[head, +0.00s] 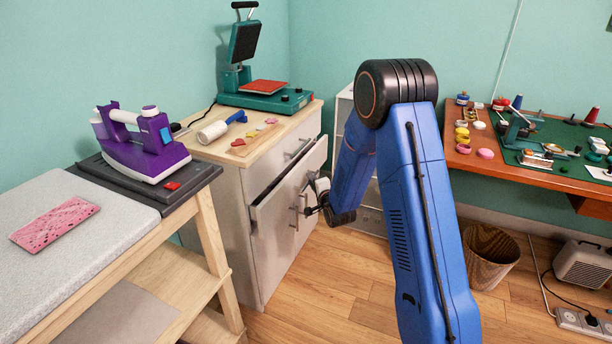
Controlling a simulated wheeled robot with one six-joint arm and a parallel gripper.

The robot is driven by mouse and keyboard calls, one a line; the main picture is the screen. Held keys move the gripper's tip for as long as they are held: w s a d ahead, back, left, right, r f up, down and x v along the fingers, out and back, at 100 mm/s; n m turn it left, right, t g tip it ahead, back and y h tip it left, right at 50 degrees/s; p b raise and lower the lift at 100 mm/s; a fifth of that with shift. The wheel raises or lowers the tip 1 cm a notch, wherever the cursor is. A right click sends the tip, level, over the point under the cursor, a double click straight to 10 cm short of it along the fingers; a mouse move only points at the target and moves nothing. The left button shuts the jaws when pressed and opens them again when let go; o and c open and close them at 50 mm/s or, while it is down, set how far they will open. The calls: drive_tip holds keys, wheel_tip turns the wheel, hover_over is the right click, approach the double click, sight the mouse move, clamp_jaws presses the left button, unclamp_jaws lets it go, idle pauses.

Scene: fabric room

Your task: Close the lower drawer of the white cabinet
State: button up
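The white cabinet (228,212) with a wooden top stands left of centre. Its upper drawer (284,160) looks shut. The lower drawer (285,196) is pulled partly out, and a dark gap shows along its top edge. My gripper (312,208) is in front of the cabinet, close to the right part of the lower drawer's front.
An ironing table (60,200) with a purple iron (140,145) stands at left. A green heat press (262,95) is on the cabinet. A wicker basket (490,256) and a sewing table (470,165) are at right. Wooden floor (320,290) is clear in front.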

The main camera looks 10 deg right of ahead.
sight(302, 178)
drive_tip(key=shift+w+a, duration=0.1)
drive_tip(key=shift+w, duration=0.3)
clamp_jaws()
drive_tip(key=shift+w+a+f, duration=0.1)
drive_tip(key=shift+w+a, duration=0.5)
drive_tip(key=shift+a, duration=0.25)
drive_tip(key=shift+w+a, duration=0.55)
drive_tip(key=shift+a, duration=0.25)
unclamp_jaws()
drive_tip(key=shift+w+a, duration=0.1)
drive_tip(key=s+d+r, duration=0.1)
drive_tip(key=s, duration=0.7)
drive_tip(key=s+d+r, duration=0.1)
drive_tip(key=s, duration=0.8)
drive_tip(key=shift+d+r, duration=0.25)
drive_tip(key=shift+d, duration=0.1)
